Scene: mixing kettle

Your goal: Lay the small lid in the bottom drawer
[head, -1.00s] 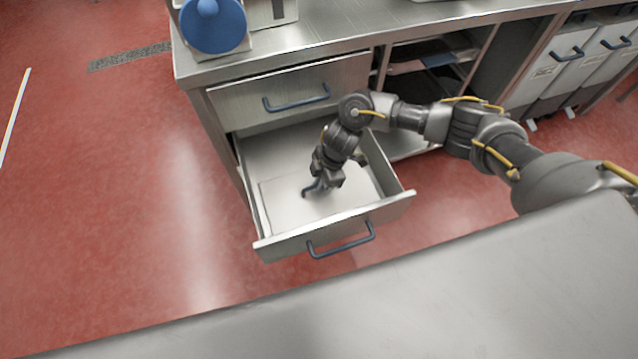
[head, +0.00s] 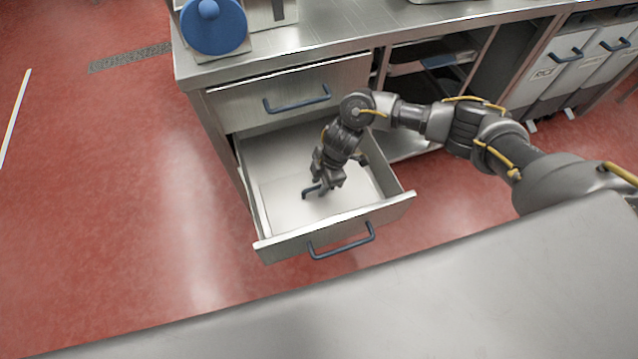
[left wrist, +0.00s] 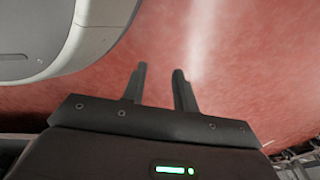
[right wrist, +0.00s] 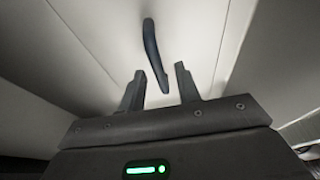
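The small lid (head: 282,203) is a flat, pale rectangular plate with a dark blue bar handle. It lies inside the open bottom drawer (head: 381,208), apparently flat on its floor. My right gripper (head: 316,190) reaches down into the drawer over the lid. In the right wrist view its fingers (right wrist: 159,72) stand apart, with the lid handle (right wrist: 153,50) between and beyond them. A gap shows on both sides of the handle. My left gripper (left wrist: 159,72) is open and empty over the red floor, outside the head view.
The upper drawer (head: 290,92) is shut above the open one. A blue round object (head: 214,30) stands on the steel counter (head: 330,32). A steel surface (head: 400,300) fills the foreground. Red floor (head: 110,200) is clear at the left.

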